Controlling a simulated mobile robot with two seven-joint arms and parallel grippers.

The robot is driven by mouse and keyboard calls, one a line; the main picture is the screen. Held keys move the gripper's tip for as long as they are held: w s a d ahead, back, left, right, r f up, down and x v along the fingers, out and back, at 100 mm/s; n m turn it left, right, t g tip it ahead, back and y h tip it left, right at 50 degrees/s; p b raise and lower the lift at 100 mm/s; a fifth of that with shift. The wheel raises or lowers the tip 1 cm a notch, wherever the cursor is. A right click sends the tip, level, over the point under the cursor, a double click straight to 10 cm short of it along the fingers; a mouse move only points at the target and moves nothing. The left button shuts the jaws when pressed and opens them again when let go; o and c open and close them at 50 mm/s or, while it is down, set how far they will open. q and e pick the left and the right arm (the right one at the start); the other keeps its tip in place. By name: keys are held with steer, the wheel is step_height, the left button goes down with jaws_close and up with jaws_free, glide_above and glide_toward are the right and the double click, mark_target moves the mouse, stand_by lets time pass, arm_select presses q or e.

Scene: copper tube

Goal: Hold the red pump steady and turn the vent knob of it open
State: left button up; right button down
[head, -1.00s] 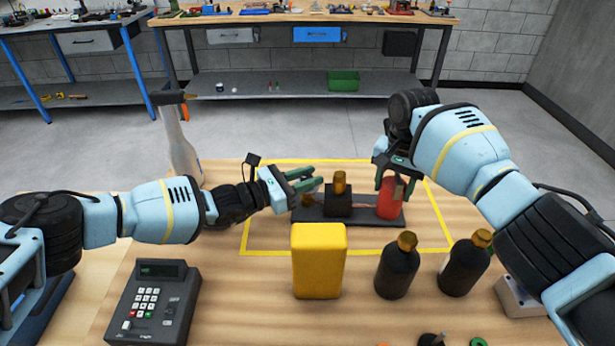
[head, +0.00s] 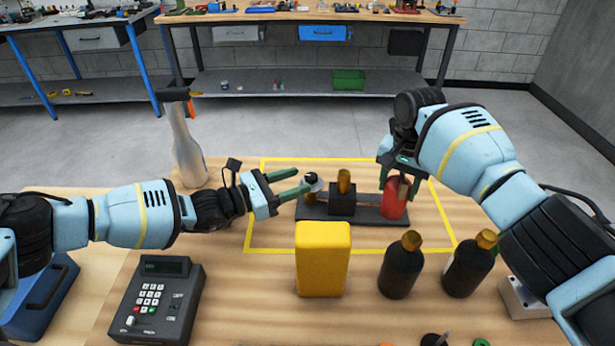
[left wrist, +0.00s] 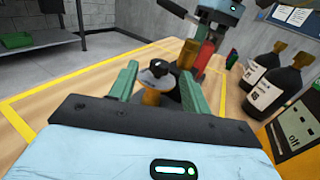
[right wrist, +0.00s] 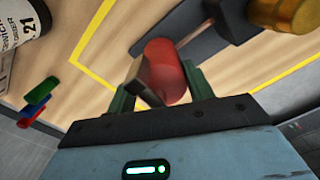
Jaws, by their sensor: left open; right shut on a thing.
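The red pump (head: 393,203) stands at the right end of a dark base plate (head: 362,217); it also shows in the right wrist view (right wrist: 168,62). My right gripper (head: 399,184) is shut on its upper part from above. The vent knob, a grey and black disc (head: 313,182), sits on a brass stem at the plate's left end. In the left wrist view the knob (left wrist: 156,73) lies between and just beyond the fingers. My left gripper (head: 303,181) is open around the knob's near side; I cannot tell whether a finger touches it.
A brass-topped black block (head: 342,200) stands mid-plate. A yellow box (head: 322,260), dark bottles (head: 401,265) and (head: 468,264), and a keypad terminal (head: 157,300) stand nearer. Yellow tape (head: 330,160) frames the plate.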

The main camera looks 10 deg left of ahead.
arm_select(q)
steer(key=v, duration=0.7)
arm_select(e)
steer(key=c, duration=0.5)
jaws_free()
steer(key=shift+r, duration=0.1)
